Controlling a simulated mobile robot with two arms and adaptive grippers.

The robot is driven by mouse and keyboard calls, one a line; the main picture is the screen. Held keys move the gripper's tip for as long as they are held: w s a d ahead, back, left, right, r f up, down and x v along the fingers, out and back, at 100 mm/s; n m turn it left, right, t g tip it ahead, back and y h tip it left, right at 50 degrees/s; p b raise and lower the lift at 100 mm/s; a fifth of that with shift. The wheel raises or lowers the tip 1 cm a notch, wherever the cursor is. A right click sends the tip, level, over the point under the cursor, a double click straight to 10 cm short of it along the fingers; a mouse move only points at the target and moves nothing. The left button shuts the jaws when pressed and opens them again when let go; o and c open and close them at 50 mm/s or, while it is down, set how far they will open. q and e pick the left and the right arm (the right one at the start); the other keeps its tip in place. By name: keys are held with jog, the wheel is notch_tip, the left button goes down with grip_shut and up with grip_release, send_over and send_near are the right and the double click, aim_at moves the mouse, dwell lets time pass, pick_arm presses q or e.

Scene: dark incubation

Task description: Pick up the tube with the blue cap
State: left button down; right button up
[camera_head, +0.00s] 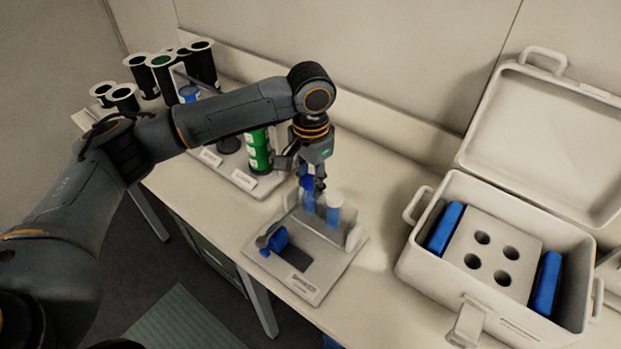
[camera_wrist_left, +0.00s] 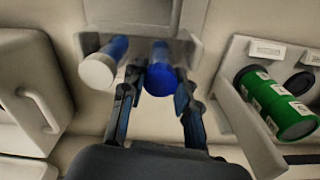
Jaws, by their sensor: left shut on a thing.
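The tube with the blue cap (camera_head: 307,183) stands upright in a small tube stand (camera_head: 318,278) on the bench. In the left wrist view its blue cap (camera_wrist_left: 160,82) lies between the two fingers. My left gripper (camera_head: 313,184) points down from above and is shut on this tube near its cap. A white-capped tube (camera_head: 335,199) stands right beside it in the same stand. Its white cap (camera_wrist_left: 97,73) shows left of the fingers in the left wrist view. The lower ends of the tubes are partly hidden by the stand. My right gripper is not in view.
An open white cooler box (camera_head: 420,262) with a holed insert (camera_head: 490,255) and blue packs stands at the right. A green bottle (camera_head: 259,150) stands behind the stand. Several dark cylinders stand at the back left. A blue piece (camera_head: 278,239) lies on the stand's front.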

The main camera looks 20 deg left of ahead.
pick_arm(q)
jog(key=c, duration=0.9)
grip_release()
jog(key=shift+r, duration=0.1)
notch_tip(320, 180, up, 12)
jog(key=shift+f, duration=0.1)
